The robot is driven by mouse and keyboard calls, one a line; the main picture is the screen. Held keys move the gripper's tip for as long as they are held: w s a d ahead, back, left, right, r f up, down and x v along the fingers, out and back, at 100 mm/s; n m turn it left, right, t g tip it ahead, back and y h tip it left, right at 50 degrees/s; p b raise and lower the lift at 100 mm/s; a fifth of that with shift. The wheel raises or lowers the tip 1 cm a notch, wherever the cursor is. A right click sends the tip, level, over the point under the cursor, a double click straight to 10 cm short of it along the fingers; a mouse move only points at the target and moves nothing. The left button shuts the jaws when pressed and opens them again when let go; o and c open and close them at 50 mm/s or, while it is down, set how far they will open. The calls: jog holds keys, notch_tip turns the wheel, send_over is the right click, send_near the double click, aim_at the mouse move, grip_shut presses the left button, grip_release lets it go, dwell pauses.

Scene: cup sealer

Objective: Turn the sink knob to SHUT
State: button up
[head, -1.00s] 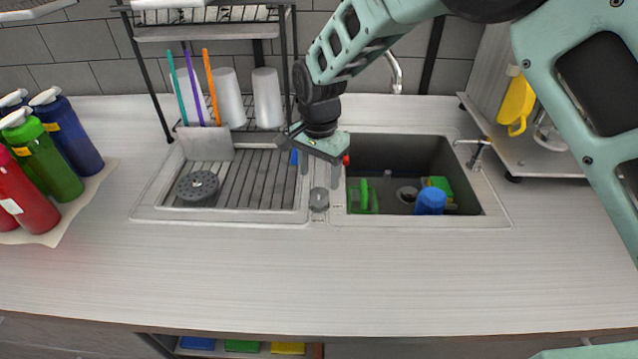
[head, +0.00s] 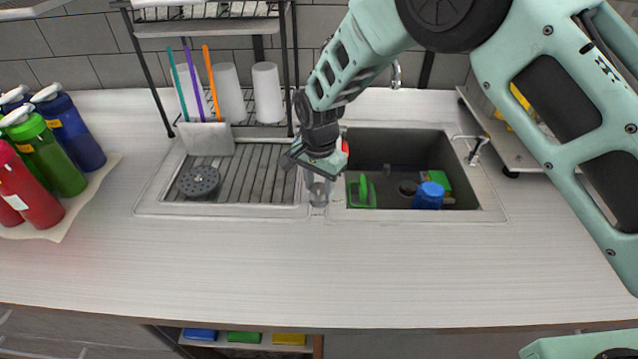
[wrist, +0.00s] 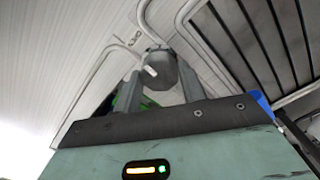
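The sink knob (head: 319,197) is a small grey round knob on the sink's front rim, between the ribbed drainboard and the basin. In the wrist view the knob (wrist: 160,68) has a white mark on its side. My gripper (head: 319,183) points down at the knob from behind it. Its two fingers are apart, one on each side of the knob, with the tips close to it. I cannot tell whether they touch it. The lettering around the knob is too small to read.
A drain cover (head: 199,182) lies on the drainboard. A dish rack (head: 208,36) stands behind it, and several bottles (head: 68,130) at the left. The front counter is clear.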

jog(key=shift+n+b, duration=0.3)
jog(key=shift+n, duration=0.1)
jog(key=n+b, duration=0.1)
jog(key=n, duration=0.2)
jog(key=shift+f+b, duration=0.1)
jog(key=shift+b, duration=0.2)
jog(key=n+b, duration=0.2)
jog(key=n, duration=0.3)
jog(key=n+b, duration=0.1)
jog(key=n, duration=0.4)
jog(key=shift+w+a, duration=0.1)
jog(key=shift+n, duration=2)
jog(key=shift+r, duration=0.2)
jog(key=o, duration=1)
